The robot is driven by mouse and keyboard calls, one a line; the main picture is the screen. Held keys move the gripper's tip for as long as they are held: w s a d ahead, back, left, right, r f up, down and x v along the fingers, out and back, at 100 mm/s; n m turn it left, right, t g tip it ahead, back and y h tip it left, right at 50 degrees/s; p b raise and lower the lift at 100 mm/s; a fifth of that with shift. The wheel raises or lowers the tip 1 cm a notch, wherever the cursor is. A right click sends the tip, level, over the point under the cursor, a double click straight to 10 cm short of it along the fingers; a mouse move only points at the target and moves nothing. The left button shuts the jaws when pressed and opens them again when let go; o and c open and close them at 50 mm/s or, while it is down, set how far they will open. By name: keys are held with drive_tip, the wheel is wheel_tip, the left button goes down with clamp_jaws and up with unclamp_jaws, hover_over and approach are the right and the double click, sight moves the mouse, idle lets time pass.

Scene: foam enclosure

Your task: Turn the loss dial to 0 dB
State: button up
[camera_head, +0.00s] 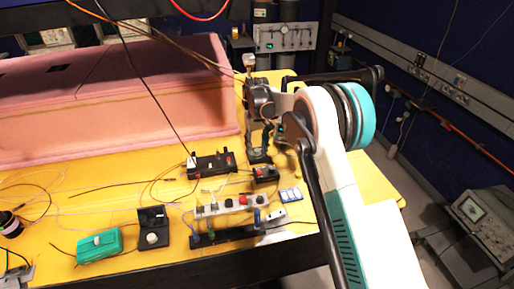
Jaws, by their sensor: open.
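My gripper (259,156) points down over the yellow table, open, with nothing visible between its fingers. It is just above and behind a small black box (265,174); whether they touch cannot be told. A black box with a pale round knob (152,239) stands at the front of the table, left of and nearer than my gripper. Which knob is the loss dial cannot be told, and no scale marks are readable.
A black module (212,165) with a white part lies left of my gripper. A white strip with knobs (229,206) stands in front. Thin cables cross the yellow table (120,203). A pink foam enclosure (110,140) rises at the back left.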

sight(258, 150)
wheel_tip(258, 150, up, 11)
drive_tip(key=shift+f, duration=0.15)
idle(0.4)
drive_tip(key=s+d+r+m+t+b, duration=0.1)
drive_tip(key=s+d+r+t+b, duration=0.1)
drive_tip(key=s+d+r, duration=0.6)
drive_tip(key=s+d+r+m+t+b, duration=0.1)
drive_tip(key=s+d+r, duration=0.5)
drive_tip(key=s, duration=0.5)
drive_tip(key=s+d+f+t+b, duration=0.1)
drive_tip(key=s+d+f, duration=0.2)
drive_tip(key=s, duration=0.5)
drive_tip(key=s+d+f+m+t+b, duration=0.1)
drive_tip(key=s+d+f, duration=0.2)
drive_tip(key=s, duration=0.5)
drive_tip(key=s+d+f+m+t+b, duration=0.1)
drive_tip(key=s+d+f+t, duration=0.1)
drive_tip(key=s, duration=0.7)
drive_tip(key=shift+d+f, duration=0.55)
drive_tip(key=shift+f, duration=0.35)
